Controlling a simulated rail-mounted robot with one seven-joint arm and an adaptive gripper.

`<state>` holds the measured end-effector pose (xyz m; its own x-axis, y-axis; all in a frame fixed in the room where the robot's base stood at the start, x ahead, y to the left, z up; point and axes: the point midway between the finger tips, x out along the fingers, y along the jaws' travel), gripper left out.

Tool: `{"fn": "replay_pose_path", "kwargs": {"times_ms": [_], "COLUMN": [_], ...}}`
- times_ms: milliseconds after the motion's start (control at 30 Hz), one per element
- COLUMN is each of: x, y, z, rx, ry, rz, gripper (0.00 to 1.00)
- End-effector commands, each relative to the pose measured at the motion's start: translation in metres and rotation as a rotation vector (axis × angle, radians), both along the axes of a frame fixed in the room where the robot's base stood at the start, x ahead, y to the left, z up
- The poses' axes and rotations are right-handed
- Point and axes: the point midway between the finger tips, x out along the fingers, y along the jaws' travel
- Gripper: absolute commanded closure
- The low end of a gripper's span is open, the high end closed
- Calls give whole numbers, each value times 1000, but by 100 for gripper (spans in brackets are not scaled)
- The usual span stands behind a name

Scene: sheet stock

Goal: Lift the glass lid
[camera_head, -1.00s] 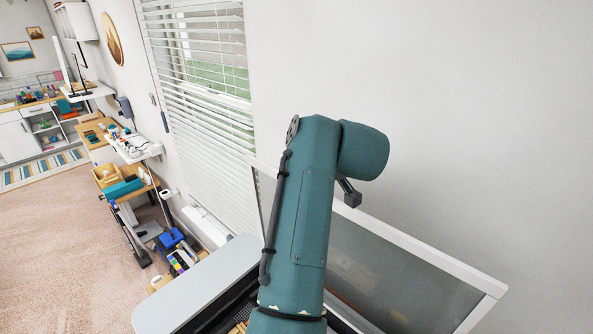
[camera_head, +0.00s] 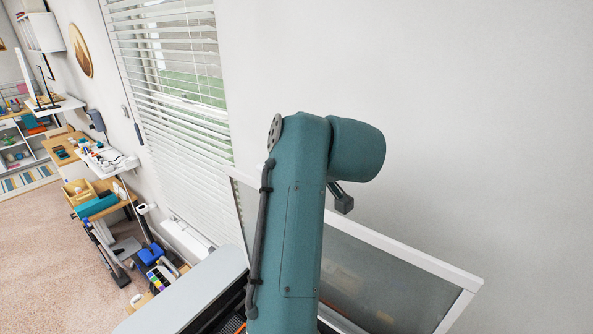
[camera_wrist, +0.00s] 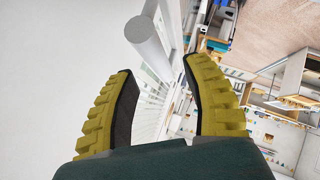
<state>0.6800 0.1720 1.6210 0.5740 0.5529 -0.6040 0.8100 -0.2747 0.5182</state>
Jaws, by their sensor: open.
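The glass lid (camera_head: 390,275) has a clear pane in a white frame. In the head view it stands tilted up behind my arm, near the wall. My arm hides its middle and part of its lower side. My gripper (camera_wrist: 157,68) shows in the wrist view with its two yellow ribbed fingers apart and nothing clasped. A white rounded bar (camera_wrist: 148,38) lies just beyond the fingertips, nearer the left finger. I cannot tell whether the bar belongs to the lid. My gripper is hidden in the head view.
A pale grey rounded surface (camera_head: 185,292) lies left of my arm. A window with white blinds (camera_head: 175,110) and a plain wall (camera_head: 430,90) stand close behind. Carpet (camera_head: 45,260) is open at lower left.

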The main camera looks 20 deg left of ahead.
Motion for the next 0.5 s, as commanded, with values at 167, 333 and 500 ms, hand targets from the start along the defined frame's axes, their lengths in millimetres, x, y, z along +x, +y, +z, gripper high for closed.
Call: {"fn": "replay_pose_path", "kwargs": {"times_ms": [167, 333, 500], "x": [-26, -40, -43], "y": [-26, -39, -41], "z": [27, 42, 44], "rx": [0, -1, -1], "ry": [-3, -2, 0], "rz": [-3, -1, -1], "gripper": [50, 50, 50]}}
